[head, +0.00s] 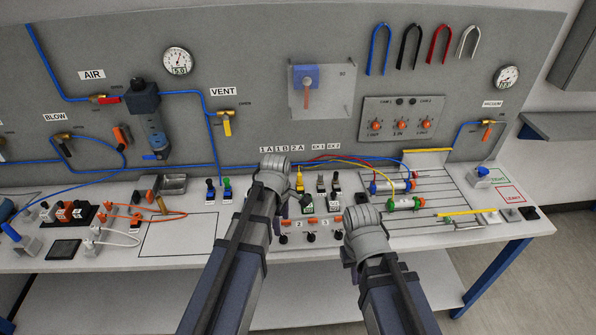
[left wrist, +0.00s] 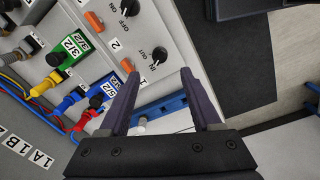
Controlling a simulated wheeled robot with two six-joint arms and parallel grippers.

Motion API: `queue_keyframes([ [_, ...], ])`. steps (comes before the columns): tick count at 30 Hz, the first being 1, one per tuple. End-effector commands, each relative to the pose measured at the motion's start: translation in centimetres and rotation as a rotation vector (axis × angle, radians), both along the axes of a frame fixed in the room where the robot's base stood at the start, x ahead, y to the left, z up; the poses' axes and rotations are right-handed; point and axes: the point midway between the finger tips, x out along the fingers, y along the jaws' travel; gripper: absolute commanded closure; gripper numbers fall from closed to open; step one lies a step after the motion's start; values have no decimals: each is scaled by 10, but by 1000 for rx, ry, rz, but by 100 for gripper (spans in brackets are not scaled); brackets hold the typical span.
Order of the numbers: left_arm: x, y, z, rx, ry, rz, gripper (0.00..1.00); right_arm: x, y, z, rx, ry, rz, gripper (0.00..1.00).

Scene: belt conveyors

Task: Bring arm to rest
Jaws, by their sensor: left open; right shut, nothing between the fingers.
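My left gripper (left wrist: 160,72) shows in the left wrist view with its two dark fingers apart and nothing between them. It hangs over the front part of the bench, near the knobs and the labelled valves. In the head view my two arms come up from the bottom and end in grey joints over the bench. The left arm's joint is in front of the labels 1A, 1B and 2A, and the right arm's joint is right of the switch row. Neither gripper's fingers can be made out there. My right gripper is hidden.
The bench (head: 190,255) carries valves, hoses and a framed area of cylinders (head: 405,204) at right. A green valve (left wrist: 60,52) and a blue valve (left wrist: 70,100) stand close to the left gripper. The upright panel (head: 260,110) stands behind. Open floor (head: 535,265) is at right.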

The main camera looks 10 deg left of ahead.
Motion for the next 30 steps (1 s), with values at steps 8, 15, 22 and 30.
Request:
queue_keyframes([
  [8,-17,-18,-1,20,11,-190,35,0,0,-1,0,0,0,100],
  [15,-77,-71,-3,79,66,-903,35,0,0,-3,0,0,0,100],
  [22,-124,-101,-4,110,121,-1481,35,0,0,-4,0,0,0,100],
  [30,-142,-111,-4,118,149,-1736,35,0,0,-5,0,0,0,100],
])
